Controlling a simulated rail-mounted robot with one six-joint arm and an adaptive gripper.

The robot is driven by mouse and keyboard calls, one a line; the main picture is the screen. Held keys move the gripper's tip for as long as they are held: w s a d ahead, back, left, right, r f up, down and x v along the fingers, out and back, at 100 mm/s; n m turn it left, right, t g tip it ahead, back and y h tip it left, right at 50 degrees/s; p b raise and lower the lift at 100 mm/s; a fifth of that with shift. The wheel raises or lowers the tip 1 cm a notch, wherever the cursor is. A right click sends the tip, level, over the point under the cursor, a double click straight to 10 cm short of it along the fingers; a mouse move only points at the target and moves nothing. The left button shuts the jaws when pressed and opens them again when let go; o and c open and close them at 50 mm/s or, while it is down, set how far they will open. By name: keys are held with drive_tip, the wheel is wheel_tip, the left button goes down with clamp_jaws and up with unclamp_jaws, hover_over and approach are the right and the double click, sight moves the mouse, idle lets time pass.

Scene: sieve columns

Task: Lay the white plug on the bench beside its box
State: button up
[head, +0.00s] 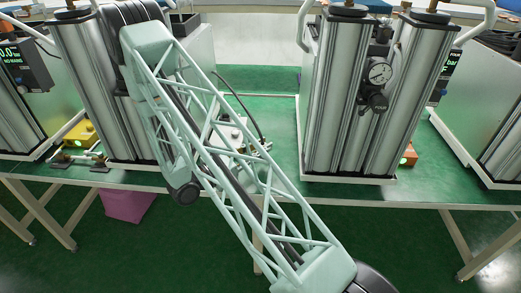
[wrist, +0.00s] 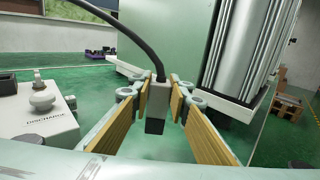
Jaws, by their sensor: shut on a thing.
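The white plug (wrist: 159,96) shows in the middle of the wrist view, with a black cable rising from its top and a dark lower end. My gripper (wrist: 158,88) is shut on it, with tan pads on either side. The plug hangs upright over the green bench. Its box is likely the white unit marked DISCHARGE (wrist: 38,118), to the left of my gripper, with a pale knob on top. In the head view the white box (head: 229,132) is partly behind my lattice arm, and my gripper and the plug cannot be made out clearly there.
A metal column (wrist: 243,55) on a white base stands close on the right in the wrist view. Twin columns (head: 335,100) with a gauge stand right of the arm in the head view. Green bench top (head: 282,150) is bare between the box and these columns.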

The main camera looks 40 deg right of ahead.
drive_tip(key=shift+w+d+f, duration=0.1)
drive_tip(key=shift+w+d, duration=0.3)
drive_tip(key=shift+w, duration=0.3)
drive_tip(key=shift+w+d+f, duration=0.1)
drive_tip(key=shift+w+d, duration=0.3)
drive_tip(key=shift+w, duration=0.25)
drive_tip(key=shift+w+d+f+b, duration=0.2)
drive_tip(key=shift+f+b, duration=0.3)
drive_tip(key=shift+f, duration=0.4)
drive_tip(key=shift+w+d+f+b, duration=0.15)
drive_tip(key=shift+f+b, duration=0.35)
drive_tip(key=shift+f, duration=0.35)
drive_tip(key=shift+a+f, duration=0.1)
drive_tip(key=o, duration=0.8)
drive_tip(key=shift+o, duration=0.2)
drive_tip(key=shift+a, duration=0.1)
drive_tip(key=shift+w+a, duration=0.1)
drive_tip(key=shift+a, duration=0.45)
drive_tip(key=shift+w+a+p, duration=0.15)
drive_tip(key=shift+a+p, duration=1.3)
drive_tip(key=shift+a, duration=3.9)
